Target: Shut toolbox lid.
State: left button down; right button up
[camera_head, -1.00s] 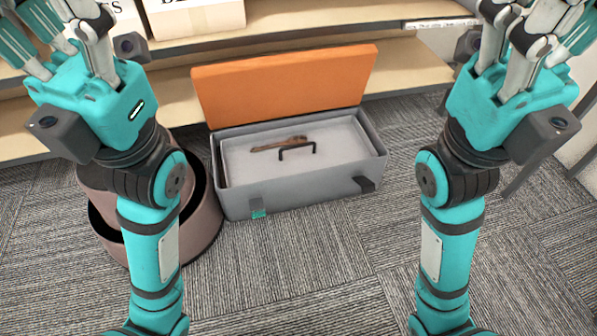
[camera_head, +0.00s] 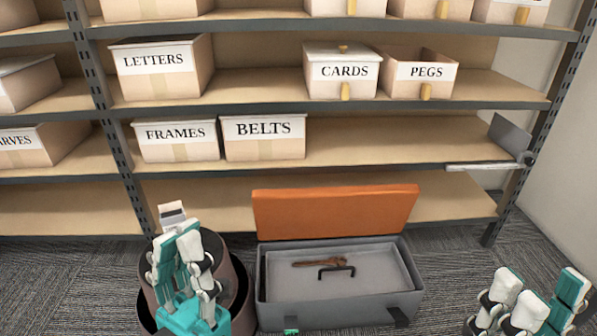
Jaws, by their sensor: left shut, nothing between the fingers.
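The toolbox (camera_head: 335,312) is a grey box on the carpet in front of the shelf, right of the picture's lower middle. Its orange lid (camera_head: 335,212) stands open, tilted up along the back edge. A grey tray inside holds a brown wrench-like tool (camera_head: 320,261) and has a black handle (camera_head: 336,270). My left gripper (camera_head: 183,248) is shut and empty, left of the toolbox and apart from it, in front of a round bin. My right gripper (camera_head: 540,300) is at the lower right, apart from the toolbox, with its fingers spread.
A round brownish bin (camera_head: 232,285) stands just left of the toolbox, partly hidden by my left gripper. Behind, a shelf unit (camera_head: 380,150) holds labelled boxes, and a grey metal object (camera_head: 490,167) juts from its right end. Carpet shows between the toolbox and my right gripper.

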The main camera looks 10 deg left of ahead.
aim_at(368, 210)
jog(key=i+l+u, duration=0.15)
jog(key=l, duration=0.3)
jog(key=i+l+u, duration=0.15)
jog(key=l, duration=0.3)
jog(key=i+l+u, duration=0.15)
jog(key=l, duration=0.3)
jog(key=l+u, duration=0.15)
jog(key=l, duration=0.3)
jog(key=i+l+u, duration=0.25)
jog(key=l, duration=0.35)
jog(key=i+l+u, duration=0.25)
jog(key=i+l, duration=0.15)
jog(key=l, duration=0.25)
jog(key=i+l+u, duration=0.15)
jog(key=l, duration=0.15)
